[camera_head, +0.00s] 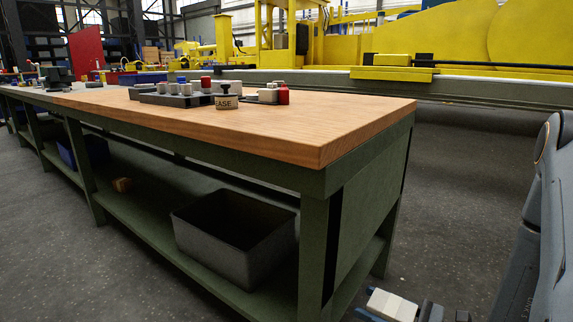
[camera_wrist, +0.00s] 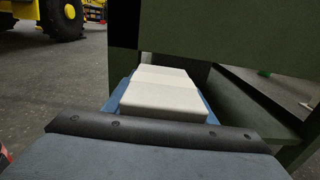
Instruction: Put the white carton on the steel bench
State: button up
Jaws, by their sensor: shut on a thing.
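The white carton (camera_wrist: 160,92) lies between the blue-edged fingers of my gripper (camera_wrist: 158,78), which is shut on it, in the wrist view. In the head view the carton (camera_head: 391,304) shows at the bottom edge, low beside the near right end of a wood-topped bench. A grey-topped bench (camera_head: 28,94) continues at the far left; it looks like the steel bench, but its surface is small here. My gripper and the carton are far from it. The carton's underside is hidden.
The wood-topped bench (camera_head: 250,125) with green legs fills the middle. Open floor (camera_head: 45,230) lies at left; yellow machinery stands behind.

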aim_at(376, 306)
jog(key=s, duration=0.1)
jog(key=r, duration=0.1)
jog(key=s, duration=0.1)
jog(key=shift+s+a+r, duration=0.25)
jog(key=shift+s+r, duration=0.05)
jog(key=shift+s, duration=0.05)
jog(key=r+p, duration=0.2)
jog(key=shift+w+p, duration=0.2)
jog(key=shift+p, duration=0.2)
notch_tip(376, 306, up, 28)
jog(key=m+t+h+p, duration=0.5)
jog(key=p, duration=3)
jog(key=shift+h, duration=0.4)
jog(key=shift+f, duration=0.1)
